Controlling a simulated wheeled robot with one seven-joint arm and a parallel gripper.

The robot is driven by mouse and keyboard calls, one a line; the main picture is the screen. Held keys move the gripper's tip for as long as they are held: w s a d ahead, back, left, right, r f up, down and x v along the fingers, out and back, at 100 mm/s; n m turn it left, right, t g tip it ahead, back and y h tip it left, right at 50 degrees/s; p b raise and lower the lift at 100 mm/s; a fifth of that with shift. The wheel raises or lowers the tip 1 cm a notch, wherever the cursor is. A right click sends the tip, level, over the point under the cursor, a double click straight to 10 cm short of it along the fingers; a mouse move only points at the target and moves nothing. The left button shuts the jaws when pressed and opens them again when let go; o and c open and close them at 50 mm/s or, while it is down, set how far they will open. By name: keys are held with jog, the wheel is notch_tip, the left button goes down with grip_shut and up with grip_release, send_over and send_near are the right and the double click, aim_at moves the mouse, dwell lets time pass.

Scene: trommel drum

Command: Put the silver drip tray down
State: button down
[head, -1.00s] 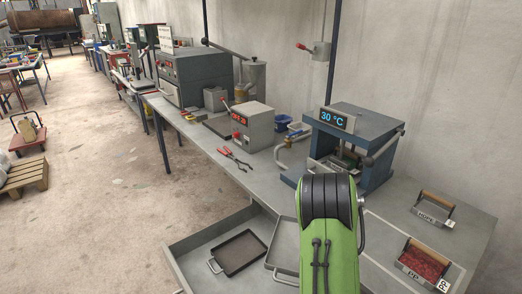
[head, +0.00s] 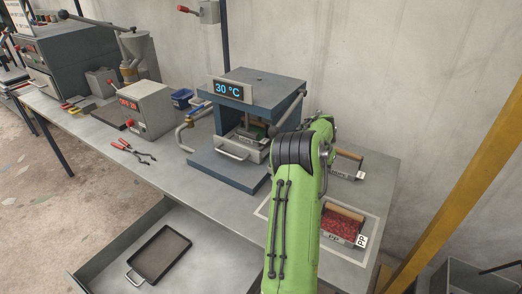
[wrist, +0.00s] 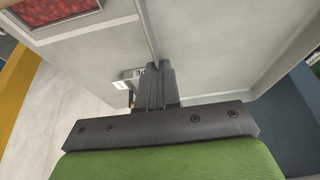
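The silver drip tray (wrist: 215,40) fills much of the wrist view as pale grey walls and floor, close to my gripper. My gripper (wrist: 159,68) has its two fingers close together at the end of a thin upright wall of this tray, so it looks shut on its rim. In the head view my green arm hides both the gripper and the tray. How high the tray is above the bench, and whether it touches it, I cannot tell.
The grey bench (head: 215,205) carries a blue press (head: 255,90) reading 30 °C. A PP tray of red pellets (head: 343,224) sits right of my arm, another labelled tray (head: 348,165) behind it. A dark tray (head: 160,252) lies in the open drawer (head: 205,255).

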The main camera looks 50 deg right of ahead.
notch_tip(320, 180, down, 10)
jog(key=shift+w+d+f+b, duration=0.1)
jog(key=shift+d+b, duration=0.05)
jog(key=shift+b, duration=0.6)
jog(key=shift+f, duration=0.2)
jog(key=c, duration=1.4)
grip_release()
jog(key=shift+o, duration=0.2)
jog(key=shift+r, duration=0.25)
jog(key=p+v, duration=0.1)
jog(key=v, duration=1.1)
